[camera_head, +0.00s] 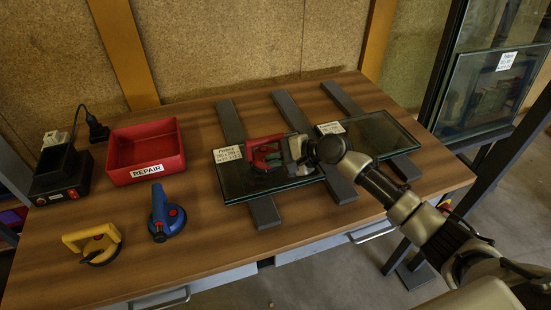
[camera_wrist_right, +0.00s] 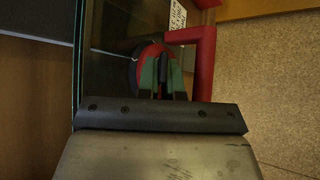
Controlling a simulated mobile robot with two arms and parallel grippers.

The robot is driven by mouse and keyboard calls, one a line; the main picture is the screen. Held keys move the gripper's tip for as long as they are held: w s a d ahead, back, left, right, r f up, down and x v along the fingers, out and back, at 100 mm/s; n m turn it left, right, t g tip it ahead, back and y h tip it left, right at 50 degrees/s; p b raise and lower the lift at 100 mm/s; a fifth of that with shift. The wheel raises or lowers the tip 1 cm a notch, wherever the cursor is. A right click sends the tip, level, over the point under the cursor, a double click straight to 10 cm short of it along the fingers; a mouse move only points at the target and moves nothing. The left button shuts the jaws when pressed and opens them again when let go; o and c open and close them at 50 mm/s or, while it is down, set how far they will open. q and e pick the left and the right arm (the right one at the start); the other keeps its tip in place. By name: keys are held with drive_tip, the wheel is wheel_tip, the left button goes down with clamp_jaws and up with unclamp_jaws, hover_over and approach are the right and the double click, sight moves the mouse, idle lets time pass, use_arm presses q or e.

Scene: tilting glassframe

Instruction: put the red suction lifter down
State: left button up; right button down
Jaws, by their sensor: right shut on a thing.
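The red suction lifter (camera_head: 266,152) is at the left glass pane (camera_head: 238,186) on the table, over its upper middle part. My right gripper (camera_head: 294,150) comes in from the right and is shut on the lifter. In the right wrist view the lifter's red frame (camera_wrist_right: 204,62) shows beyond the dark gripper edge (camera_wrist_right: 160,115), with the glass behind it. A red and dark round part also shows there. I cannot tell whether the lifter's cup touches the glass. My left gripper is not in view.
A red REPAIR tray (camera_head: 146,173), a blue lifter (camera_head: 166,214) and a yellow lifter (camera_head: 93,243) stand on the left of the wooden table (camera_head: 200,250). A black charger box (camera_head: 60,176) is at the far left. Grey bars (camera_head: 264,212) carry both panes; the right pane (camera_head: 378,135) lies near my arm.

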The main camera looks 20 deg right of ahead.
drive_tip(key=c, duration=1.3)
unclamp_jaws()
drive_tip(key=shift+s+r, duration=0.1)
drive_tip(key=v, duration=1.2)
